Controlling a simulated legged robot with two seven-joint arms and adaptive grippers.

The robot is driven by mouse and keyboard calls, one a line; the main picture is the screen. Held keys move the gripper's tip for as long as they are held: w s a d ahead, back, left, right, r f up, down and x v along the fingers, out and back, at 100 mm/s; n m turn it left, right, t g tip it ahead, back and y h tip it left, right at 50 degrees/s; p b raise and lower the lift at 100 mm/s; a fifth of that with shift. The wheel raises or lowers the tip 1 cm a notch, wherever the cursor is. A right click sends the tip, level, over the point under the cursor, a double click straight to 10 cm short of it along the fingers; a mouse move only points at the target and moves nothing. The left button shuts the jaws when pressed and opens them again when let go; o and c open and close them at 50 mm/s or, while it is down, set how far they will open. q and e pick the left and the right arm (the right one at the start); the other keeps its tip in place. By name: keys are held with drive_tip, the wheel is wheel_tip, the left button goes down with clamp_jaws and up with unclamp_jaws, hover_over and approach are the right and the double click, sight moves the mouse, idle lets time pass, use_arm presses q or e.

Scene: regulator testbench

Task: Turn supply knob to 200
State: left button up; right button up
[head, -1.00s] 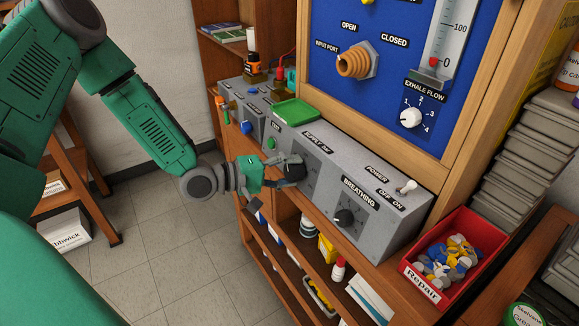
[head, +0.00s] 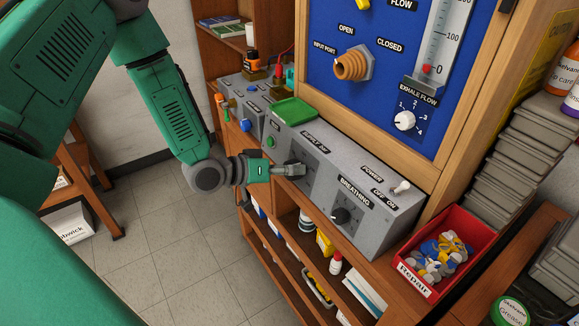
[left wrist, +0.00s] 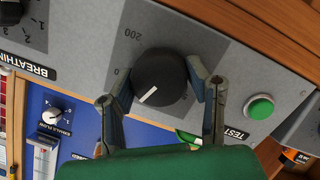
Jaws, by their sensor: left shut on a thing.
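The black supply knob (left wrist: 159,77) sits on the grey panel under the SUPPLY label (head: 315,141). In the left wrist view its white pointer line slants to the lower left, away from the 200 mark (left wrist: 133,33); a 0 (left wrist: 117,72) is printed beside it. My left gripper (head: 293,171) reaches the panel front from the left, and its fingers hide most of the knob in the head view. In the left wrist view the gripper (left wrist: 163,88) has one finger on each side of the knob, shut on it. My right gripper is not in view.
The black breathing knob (head: 341,215) and the power switch (head: 401,187) are to the right on the same panel. A green test button (left wrist: 260,107) is near the gripper. A red Repair bin (head: 445,250) stands at the right. Open shelves (head: 283,235) lie below.

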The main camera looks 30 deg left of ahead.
use_arm(q)
drive_tip(key=m, duration=0.2)
drive_tip(key=m+y, duration=0.1)
drive_tip(key=m, duration=0.1)
drive_tip(key=shift+s+f, duration=0.2)
drive_tip(key=shift+f, duration=0.1)
drive_tip(key=m+y+b, duration=0.1)
drive_tip(key=m, duration=0.3)
drive_tip(key=shift+d, duration=0.1)
drive_tip(key=m+t+y+b, duration=0.1)
drive_tip(key=m, duration=0.2)
drive_tip(key=shift+f+m+b, duration=0.1)
drive_tip(key=shift+m+b, duration=0.2)
drive_tip(key=shift+m, duration=0.1)
drive_tip(key=m+t+b, duration=0.1)
drive_tip(key=m+b, duration=0.2)
drive_tip(key=m, duration=0.2)
drive_tip(key=shift+d+y, duration=0.1)
drive_tip(key=shift+y, duration=0.2)
drive_tip(key=o, duration=1.2)
drive_tip(key=shift+c, duration=0.2)
drive_tip(key=shift+w, duration=0.1)
drive_tip(key=shift+r, duration=0.2)
